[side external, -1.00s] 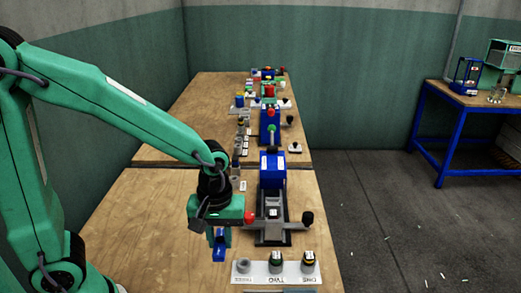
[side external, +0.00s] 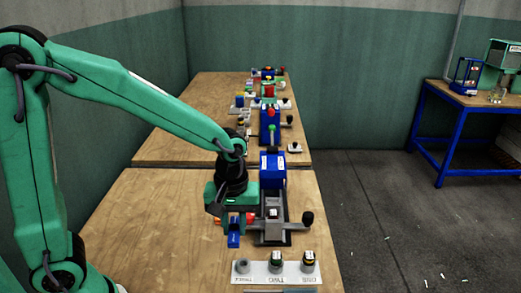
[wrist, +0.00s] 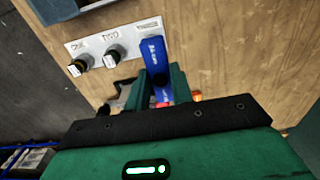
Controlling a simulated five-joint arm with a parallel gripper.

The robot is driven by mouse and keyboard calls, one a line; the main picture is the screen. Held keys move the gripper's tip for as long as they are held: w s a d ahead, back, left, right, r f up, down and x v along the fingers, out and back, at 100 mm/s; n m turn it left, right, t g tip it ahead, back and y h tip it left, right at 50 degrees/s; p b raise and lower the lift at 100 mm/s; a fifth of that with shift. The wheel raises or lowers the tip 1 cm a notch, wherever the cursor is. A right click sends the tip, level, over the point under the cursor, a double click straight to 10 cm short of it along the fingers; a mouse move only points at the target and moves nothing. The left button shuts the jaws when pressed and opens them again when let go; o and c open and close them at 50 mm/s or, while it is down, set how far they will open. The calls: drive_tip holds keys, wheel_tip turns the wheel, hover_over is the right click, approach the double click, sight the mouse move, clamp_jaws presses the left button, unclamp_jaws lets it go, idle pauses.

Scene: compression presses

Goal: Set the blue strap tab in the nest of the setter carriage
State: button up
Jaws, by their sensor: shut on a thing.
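The blue strap tab (side external: 234,238) is held in my gripper (side external: 235,221), just left of the setter carriage (side external: 273,231). In the wrist view my gripper (wrist: 165,88) is shut on the blue strap tab (wrist: 153,58), which sticks out beyond the fingertips with white lettering on it. The carriage is grey and lies on a dark rail in front of the blue press (side external: 272,170). A small pale block-like part (side external: 273,213) shows on the rail. My gripper hides the carriage's left end. The tab is apart from the nest, which I cannot make out clearly.
A white labelled plate (side external: 277,273) with several round posts stands at the near edge. More presses and small parts stand farther back. The wooden table is clear on the left.

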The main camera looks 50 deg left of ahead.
wheel_tip(320, 180, up, 2)
drive_tip(key=r, duration=0.1)
hover_over(273, 212)
drive_tip(key=shift+f, duration=0.25)
drive_tip(key=shift+d+f, duration=0.1)
drive_tip(key=shift+f, duration=3.6)
idle(0.4)
drive_tip(key=o, duration=1)
drive_tip(key=shift+o, duration=0.2)
drive_tip(key=shift+r, duration=0.1)
